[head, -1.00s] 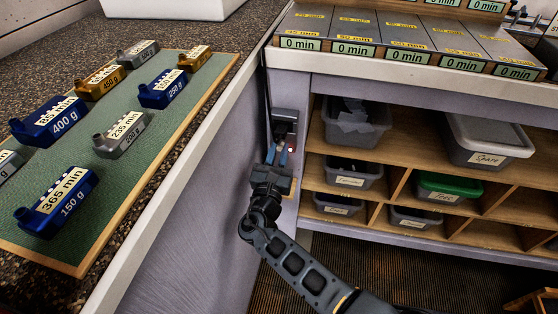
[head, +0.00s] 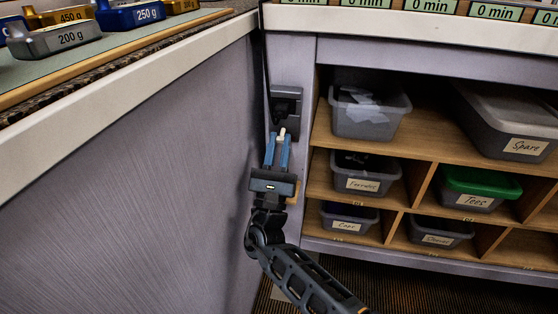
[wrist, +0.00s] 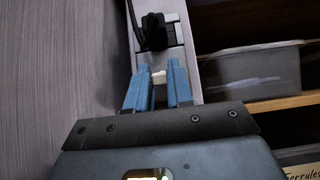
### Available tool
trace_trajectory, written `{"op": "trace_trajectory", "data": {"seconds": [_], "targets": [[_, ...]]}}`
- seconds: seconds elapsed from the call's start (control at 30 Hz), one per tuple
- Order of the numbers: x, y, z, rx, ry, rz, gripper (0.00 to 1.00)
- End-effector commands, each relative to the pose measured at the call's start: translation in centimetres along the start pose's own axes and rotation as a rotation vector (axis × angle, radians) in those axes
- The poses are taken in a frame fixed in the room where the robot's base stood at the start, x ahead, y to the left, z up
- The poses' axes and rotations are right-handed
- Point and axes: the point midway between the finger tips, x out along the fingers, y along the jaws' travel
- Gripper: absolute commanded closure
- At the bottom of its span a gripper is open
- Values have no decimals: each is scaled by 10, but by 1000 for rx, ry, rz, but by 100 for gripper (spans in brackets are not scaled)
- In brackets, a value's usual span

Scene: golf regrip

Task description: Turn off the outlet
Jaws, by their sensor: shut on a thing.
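The outlet (head: 290,92) is a dark grey plate on the narrow purple-grey post, in the inner corner between the side panel and the shelf unit. A black plug (head: 285,107) sits in its upper part. A small white switch (head: 282,132) lies below the plug. My gripper (head: 279,138) reaches up to it with blue fingers, one on each side of the switch. In the wrist view the black plug (wrist: 154,32) and its cord are just beyond the fingertips, and the white switch (wrist: 159,77) is between them. The switch's on or off position cannot be told.
The purple side panel (head: 140,170) stands close on the left. Shelves on the right hold grey bins (head: 367,110) and a green-lidded bin (head: 480,181). A counter edge (head: 130,105) with labelled weights (head: 58,38) is at upper left.

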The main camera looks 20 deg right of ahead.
Motion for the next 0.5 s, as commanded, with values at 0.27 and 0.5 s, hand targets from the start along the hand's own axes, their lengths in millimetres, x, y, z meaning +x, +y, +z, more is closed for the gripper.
{"op": "trace_trajectory", "data": {"seconds": [0.27,0.5], "targets": [[-4,0,-4,0,-65,1,100],[-3,0,-4,0,-78,2,100]]}}
